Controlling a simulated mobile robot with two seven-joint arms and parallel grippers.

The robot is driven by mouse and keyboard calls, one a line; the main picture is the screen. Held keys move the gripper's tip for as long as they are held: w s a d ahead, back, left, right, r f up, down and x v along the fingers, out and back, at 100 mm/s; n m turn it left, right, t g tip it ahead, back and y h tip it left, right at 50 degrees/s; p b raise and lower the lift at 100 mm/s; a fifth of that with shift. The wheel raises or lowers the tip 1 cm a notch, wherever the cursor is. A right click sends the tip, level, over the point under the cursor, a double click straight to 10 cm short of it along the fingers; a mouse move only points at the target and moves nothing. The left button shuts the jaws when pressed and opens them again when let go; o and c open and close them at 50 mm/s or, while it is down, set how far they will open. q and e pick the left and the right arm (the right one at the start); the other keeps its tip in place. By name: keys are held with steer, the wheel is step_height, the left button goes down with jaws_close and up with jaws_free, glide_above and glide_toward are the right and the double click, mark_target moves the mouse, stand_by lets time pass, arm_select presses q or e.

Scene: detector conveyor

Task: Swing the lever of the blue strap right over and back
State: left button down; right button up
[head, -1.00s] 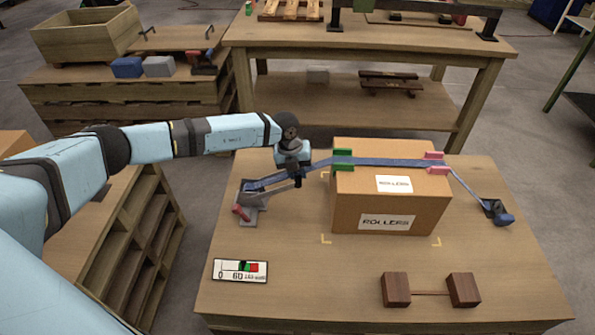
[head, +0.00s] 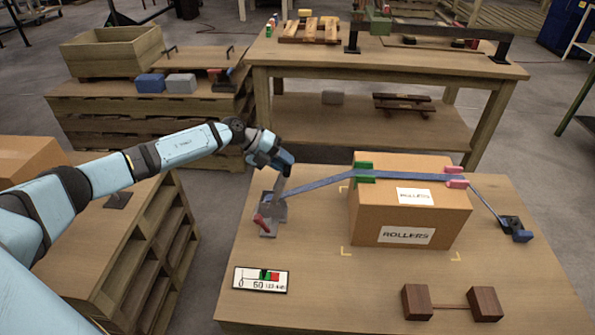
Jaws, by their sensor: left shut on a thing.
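The blue strap (head: 320,184) runs from a grey ratchet buckle (head: 272,213) at the table's left edge, over the cardboard box marked ROLLERS (head: 372,218), to an anchor (head: 514,228) on the right. The buckle's grey lever (head: 280,187) stands roughly upright. My left gripper (head: 283,166) is at the lever's upper end, shut on it; the fingers are partly hidden. A small red handle (head: 261,222) sits at the buckle's near side. Green (head: 363,171) and pink (head: 456,177) edge protectors lie under the strap. My right gripper is not in view.
A gauge card (head: 261,280) with green and red zones lies at the table's front left. Two joined brown blocks (head: 452,303) lie front right. A workbench (head: 400,68) stands behind. The table between gauge and box is clear.

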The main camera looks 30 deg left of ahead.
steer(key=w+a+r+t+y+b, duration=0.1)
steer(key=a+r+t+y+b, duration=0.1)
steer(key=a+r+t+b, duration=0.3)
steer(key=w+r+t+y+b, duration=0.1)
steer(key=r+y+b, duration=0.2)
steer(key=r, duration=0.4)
arm_select(q)
steer(key=s+a+f+t+h+b, duration=0.1)
steer(key=s+a+f+h+b, duration=0.1)
steer(key=a, duration=0.3)
steer(key=s+a+f+t+h+b, duration=0.2)
steer(key=s+a+h+b, duration=0.1)
steer(key=a+h, duration=0.2)
steer(key=s+a+f+t+h+b, duration=0.2)
steer(key=s+a+f+h, duration=0.1)
steer(key=a, duration=0.3)
steer(key=shift+a+h+b, duration=0.4)
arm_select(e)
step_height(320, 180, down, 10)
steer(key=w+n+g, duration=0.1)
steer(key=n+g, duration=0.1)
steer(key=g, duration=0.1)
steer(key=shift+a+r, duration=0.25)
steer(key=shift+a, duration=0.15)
arm_select(q)
steer(key=shift+s+f, duration=0.1)
steer(key=shift+s, duration=0.05)
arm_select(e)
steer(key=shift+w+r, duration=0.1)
